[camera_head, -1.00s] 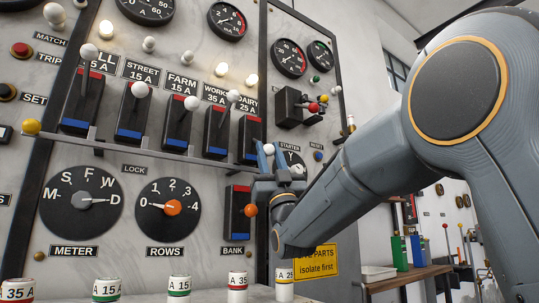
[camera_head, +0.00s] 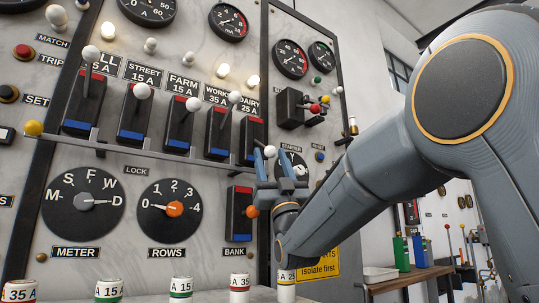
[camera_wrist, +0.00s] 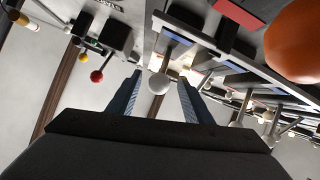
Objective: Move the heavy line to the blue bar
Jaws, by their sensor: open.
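Five lever switches stand in a row on the grey panel, each with a red bar above and a blue bar below. The first switch (camera_head: 86,110) has a half-hidden 35 A label. The street (camera_head: 135,113), farm (camera_head: 181,122), works (camera_head: 219,130) and dairy (camera_head: 252,138) switches follow; works reads 35 A, dairy 25 A. My gripper (camera_head: 271,160) is open at the dairy switch, around its white lever knob (camera_head: 268,151). In the wrist view the white knob (camera_wrist: 158,83) shows between the two open fingers (camera_wrist: 157,98); contact cannot be told.
A grey rail (camera_head: 150,148) with a yellow knob (camera_head: 33,128) runs under the switches. The bank switch (camera_head: 239,214) with its orange knob sits below. Dials (camera_head: 83,203) and several fuses (camera_head: 181,287) lie lower. A black starter box (camera_head: 290,108) stands right.

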